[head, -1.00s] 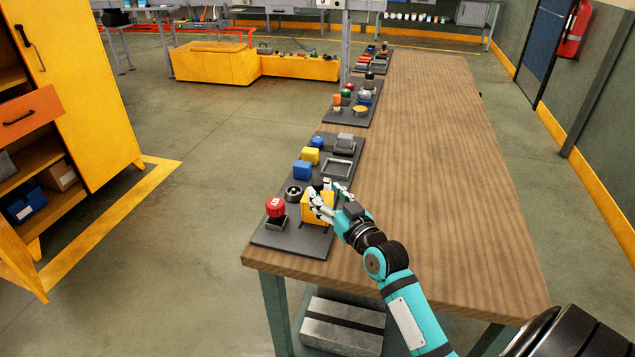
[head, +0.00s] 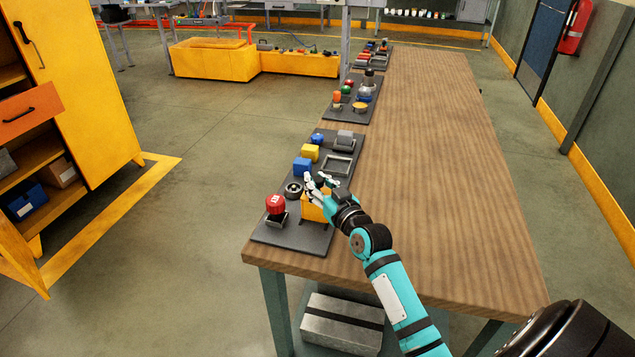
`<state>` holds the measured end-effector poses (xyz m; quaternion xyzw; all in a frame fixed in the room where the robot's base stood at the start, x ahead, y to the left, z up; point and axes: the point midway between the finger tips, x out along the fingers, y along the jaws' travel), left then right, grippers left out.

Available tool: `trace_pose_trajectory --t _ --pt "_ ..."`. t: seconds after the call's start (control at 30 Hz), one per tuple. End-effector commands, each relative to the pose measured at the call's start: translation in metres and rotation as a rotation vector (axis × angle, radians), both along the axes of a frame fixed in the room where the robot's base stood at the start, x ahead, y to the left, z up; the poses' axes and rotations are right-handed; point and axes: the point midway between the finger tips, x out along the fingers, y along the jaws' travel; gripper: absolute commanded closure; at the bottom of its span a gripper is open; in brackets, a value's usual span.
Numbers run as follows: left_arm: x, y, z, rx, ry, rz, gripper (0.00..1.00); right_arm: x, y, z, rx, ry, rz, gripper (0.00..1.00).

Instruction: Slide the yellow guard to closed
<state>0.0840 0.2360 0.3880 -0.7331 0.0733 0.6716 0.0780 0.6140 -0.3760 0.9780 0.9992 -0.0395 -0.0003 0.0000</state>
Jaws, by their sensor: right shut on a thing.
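The yellow guard (head: 313,212) is on the nearest dark panel (head: 303,237), at the near end of the wooden table. My right gripper (head: 321,182) is at the guard's far upper edge and is shut on it. The hand and fingers hide part of the guard and the exact contact. I cannot tell from this view how far the guard stands along its travel. My left gripper is out of view.
A red mushroom button (head: 276,204) stands left of the guard, with a black ring-shaped control (head: 293,190) close by. The tabletop (head: 430,190) to the right is clear.

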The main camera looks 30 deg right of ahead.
Motion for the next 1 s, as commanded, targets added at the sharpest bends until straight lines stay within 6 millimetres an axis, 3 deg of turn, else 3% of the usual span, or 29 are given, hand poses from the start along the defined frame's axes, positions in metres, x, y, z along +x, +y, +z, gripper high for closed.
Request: trace_pose_trajectory --t 0.47,0.8,1.0 --pt "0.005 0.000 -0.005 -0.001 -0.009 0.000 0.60 0.004 -0.005 -0.003 -0.003 0.000 0.001 1.00" --pt "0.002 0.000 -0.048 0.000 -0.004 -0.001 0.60 0.053 -0.064 -0.005 -0.006 -0.002 -0.003 1.00" --pt "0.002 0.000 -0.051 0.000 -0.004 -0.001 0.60 0.060 -0.076 -0.002 -0.003 0.003 -0.007 1.00"
